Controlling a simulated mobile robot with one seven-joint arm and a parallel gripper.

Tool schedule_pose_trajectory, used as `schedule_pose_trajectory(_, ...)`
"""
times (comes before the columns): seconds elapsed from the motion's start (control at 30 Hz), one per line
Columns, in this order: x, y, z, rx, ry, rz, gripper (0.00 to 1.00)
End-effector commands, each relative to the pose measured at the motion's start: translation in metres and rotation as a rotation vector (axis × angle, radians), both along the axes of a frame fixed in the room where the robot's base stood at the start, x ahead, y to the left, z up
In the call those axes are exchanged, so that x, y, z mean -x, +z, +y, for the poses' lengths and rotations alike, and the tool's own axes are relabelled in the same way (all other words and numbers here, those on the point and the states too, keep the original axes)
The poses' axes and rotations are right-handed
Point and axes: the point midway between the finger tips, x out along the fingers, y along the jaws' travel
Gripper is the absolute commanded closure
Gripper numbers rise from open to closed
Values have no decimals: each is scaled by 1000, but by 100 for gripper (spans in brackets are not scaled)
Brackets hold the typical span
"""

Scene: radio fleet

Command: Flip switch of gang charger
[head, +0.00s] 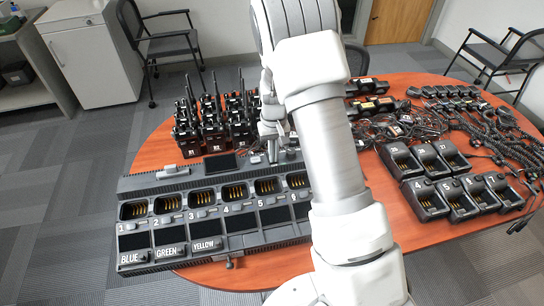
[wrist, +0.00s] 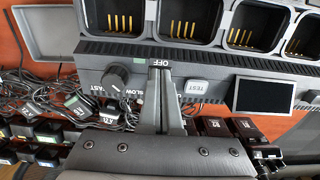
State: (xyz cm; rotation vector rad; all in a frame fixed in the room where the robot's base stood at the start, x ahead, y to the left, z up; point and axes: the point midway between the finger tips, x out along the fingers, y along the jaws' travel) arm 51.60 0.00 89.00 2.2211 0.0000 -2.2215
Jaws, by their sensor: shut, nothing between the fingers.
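The gang charger (head: 175,180) is a long dark unit with numbered slots, lying along the near left of the table in the head view. Its control strip (wrist: 225,70) shows in the wrist view, with a round FAST/SLOW knob (wrist: 115,76), a white TEST button (wrist: 196,87) and an OFF label (wrist: 155,52). My gripper (wrist: 159,70) is shut and empty. Its fingertips are over the strip, between the knob and the TEST button, close to the OFF label. The switch itself is not clearly visible; the fingers cover that spot. I cannot tell whether they touch it. My gripper also shows in the head view (head: 271,128).
Several upright radios (head: 213,125) stand behind the charger at left. Smaller chargers (head: 430,195), cables and speaker mics fill the right of the orange table (head: 150,155). A dark screen (wrist: 263,95) sits beside the TEST button. My arm hides part of the charger's right end.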

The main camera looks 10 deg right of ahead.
Motion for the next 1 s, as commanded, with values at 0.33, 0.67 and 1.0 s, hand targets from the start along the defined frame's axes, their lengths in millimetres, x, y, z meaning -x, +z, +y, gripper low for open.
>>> schedule_pose_trajectory(0.33, 0, 17, 0, 0, 0, -2, 100)
schedule_pose_trajectory(0.67, 0, 43, 0, 0, -1, -1, 100)
schedule_pose_trajectory(1.0, 0, 69, 0, 0, 0, 0, 100)
